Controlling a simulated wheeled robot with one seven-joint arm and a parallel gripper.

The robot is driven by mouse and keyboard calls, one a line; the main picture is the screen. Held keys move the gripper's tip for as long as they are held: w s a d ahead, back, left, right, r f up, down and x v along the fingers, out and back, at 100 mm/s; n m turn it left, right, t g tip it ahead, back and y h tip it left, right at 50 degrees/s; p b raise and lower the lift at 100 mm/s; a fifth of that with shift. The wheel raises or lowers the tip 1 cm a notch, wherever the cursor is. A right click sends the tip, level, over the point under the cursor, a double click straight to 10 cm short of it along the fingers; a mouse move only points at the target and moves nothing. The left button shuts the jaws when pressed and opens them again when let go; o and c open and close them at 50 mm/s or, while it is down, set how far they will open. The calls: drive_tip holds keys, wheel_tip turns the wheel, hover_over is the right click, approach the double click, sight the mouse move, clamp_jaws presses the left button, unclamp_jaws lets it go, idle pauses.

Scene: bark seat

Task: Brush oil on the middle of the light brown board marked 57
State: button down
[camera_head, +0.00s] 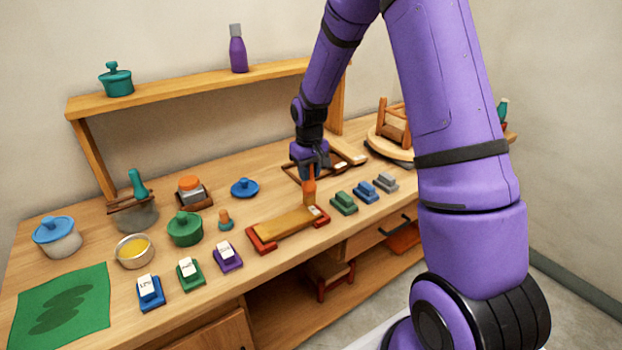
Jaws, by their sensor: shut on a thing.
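A light brown board (280,226) lies across red end supports (260,245) near the front edge of the bench. A small pale label shows at its right end, too small to read. My gripper (310,172) is shut on an upright brush with an orange-brown handle (310,190). The brush's lower end is at the right part of the board, right of its middle; I cannot tell whether it touches. A round dish (122,262) holding yellow liquid, which looks like oil, stands to the left.
Blue (150,298), green (190,280) and purple (228,262) blocks with white tags line the front left. Green, blue and grey blocks (385,181) stand right of the board. A shelf (200,82) spans the back. A green mat (90,285) lies at left.

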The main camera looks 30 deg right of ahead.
drive_tip(key=shift+w+d+r, duration=0.1)
drive_tip(key=shift+r, duration=2.55)
